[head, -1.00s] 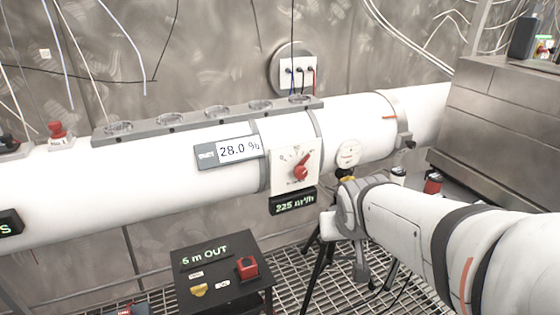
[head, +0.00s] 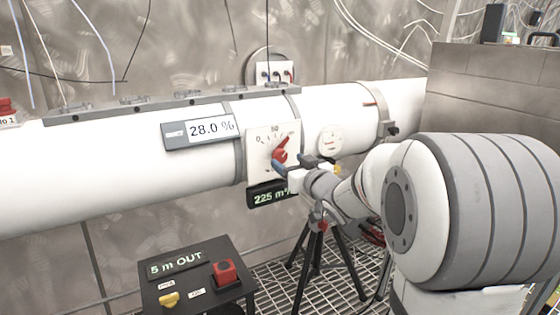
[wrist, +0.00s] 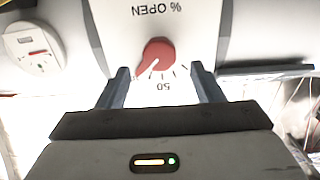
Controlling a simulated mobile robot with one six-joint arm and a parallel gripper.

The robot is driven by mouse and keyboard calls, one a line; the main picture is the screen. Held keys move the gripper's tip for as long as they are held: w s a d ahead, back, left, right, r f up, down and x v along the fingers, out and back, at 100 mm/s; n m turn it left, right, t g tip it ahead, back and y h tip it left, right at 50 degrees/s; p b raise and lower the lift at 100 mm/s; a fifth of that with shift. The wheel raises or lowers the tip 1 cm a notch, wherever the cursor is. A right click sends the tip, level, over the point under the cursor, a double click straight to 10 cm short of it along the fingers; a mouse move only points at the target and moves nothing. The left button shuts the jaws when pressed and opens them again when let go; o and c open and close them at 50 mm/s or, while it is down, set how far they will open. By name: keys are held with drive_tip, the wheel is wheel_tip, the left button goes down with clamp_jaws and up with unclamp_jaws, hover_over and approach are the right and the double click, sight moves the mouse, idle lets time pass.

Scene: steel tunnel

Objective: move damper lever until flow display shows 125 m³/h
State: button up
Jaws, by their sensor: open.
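The red damper lever (head: 280,150) sits on a white dial plate (head: 259,146) on the large white pipe. In the head view it points up and to the right on the scale. The flow display (head: 265,197) below the plate shows 225 m³/h, its right end hidden by my gripper. My gripper (head: 296,164) is open just in front of the lever. In the wrist view the red lever (wrist: 156,55) appears upside down, just beyond and between the open fingers (wrist: 160,78). I see no contact with it.
A display reading 28.0 % (head: 212,130) is left of the dial. A round white gauge (head: 330,141) is right of it. A black box reading 5 m OUT (head: 190,275) with a red button stands below. A black tripod (head: 318,250) stands under the pipe.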

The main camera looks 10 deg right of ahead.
sight(282, 156)
drive_tip(key=x, duration=0.5)
drive_tip(key=shift+w, duration=0.1)
drive_tip(key=c, duration=1)
drive_tip(key=shift+o, duration=0.2)
